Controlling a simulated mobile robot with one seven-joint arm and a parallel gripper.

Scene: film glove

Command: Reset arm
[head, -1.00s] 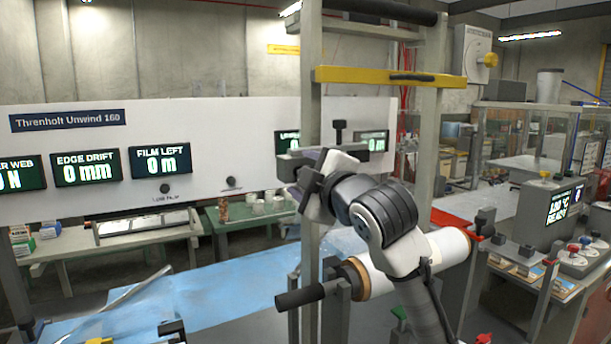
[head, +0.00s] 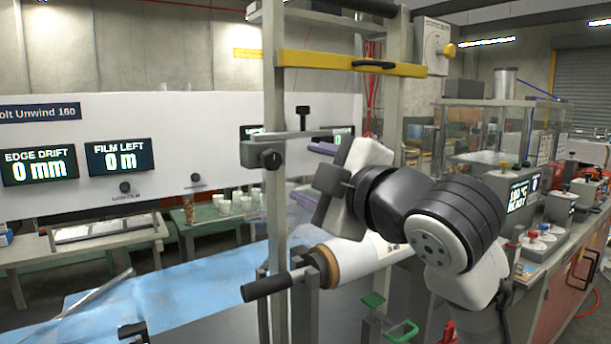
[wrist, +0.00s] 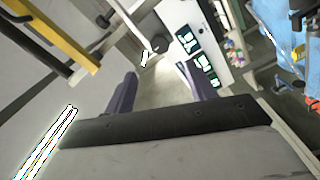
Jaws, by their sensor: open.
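My arm reaches up from the lower right in the head view and ends in my gripper (head: 308,174), in front of the machine frame. Its two purple fingers are spread apart. In the wrist view the gripper (wrist: 160,88) shows the fingers well apart with nothing between them. The white film roll (head: 365,254) on its brown core lies behind and below my gripper, partly hidden by my arm. I cannot tell how close the fingers are to the grey clamp bar (head: 285,140) beside them.
A yellow crossbar (head: 330,63) spans the upright frame above my gripper. A black handle (head: 268,286) sticks out left of the roll. Blue film (head: 185,275) covers the bed at lower left. A panel with displays (head: 120,158) stands behind. A control console (head: 520,200) is at right.

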